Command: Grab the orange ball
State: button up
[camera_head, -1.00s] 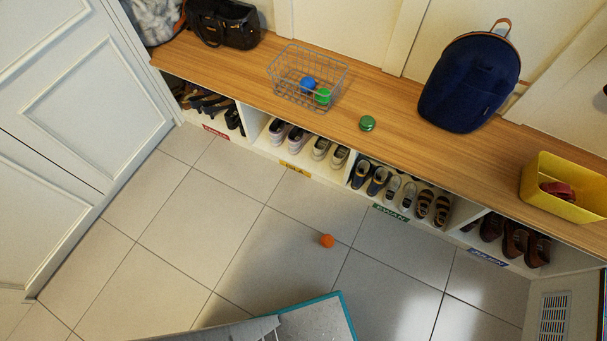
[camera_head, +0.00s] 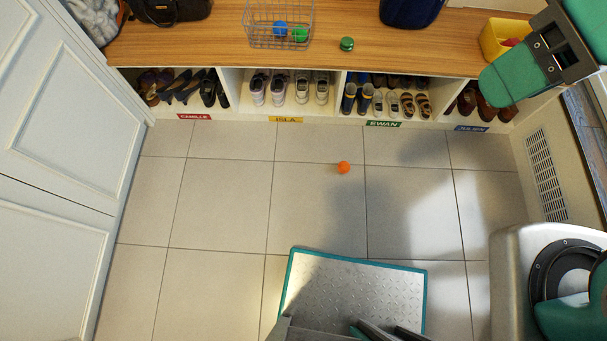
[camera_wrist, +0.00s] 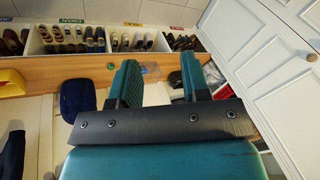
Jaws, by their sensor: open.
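The orange ball (camera_head: 343,168) lies on the tiled floor in front of the cubbies, near the middle of the head view. Nothing touches it. My gripper has teal fingers and a dark palm. In the wrist view (camera_wrist: 158,62) its two fingers stand apart with nothing held between them. In the head view one teal finger (camera_head: 518,72) shows at the upper right, over the bench end, well away from the ball. The ball does not show in the wrist view.
The wooden bench (camera_head: 190,45) carries a wire basket (camera_head: 278,35) with blue and green balls, a green round object (camera_head: 347,44), a navy backpack (camera_head: 410,10) and a yellow bin (camera_head: 497,40). Shoes fill the cubbies below. White doors (camera_head: 60,120) stand left. Floor around the ball is clear.

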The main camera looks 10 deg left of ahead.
aim_at(343, 167)
jog(key=u, duration=0.25)
jog(key=k, duration=1.35)
jog(key=u, duration=0.9)
jog(key=i, duration=1.5)
jog(key=z, duration=0.9)
jog(key=i, duration=0.5)
jog(key=z, duration=0.6)
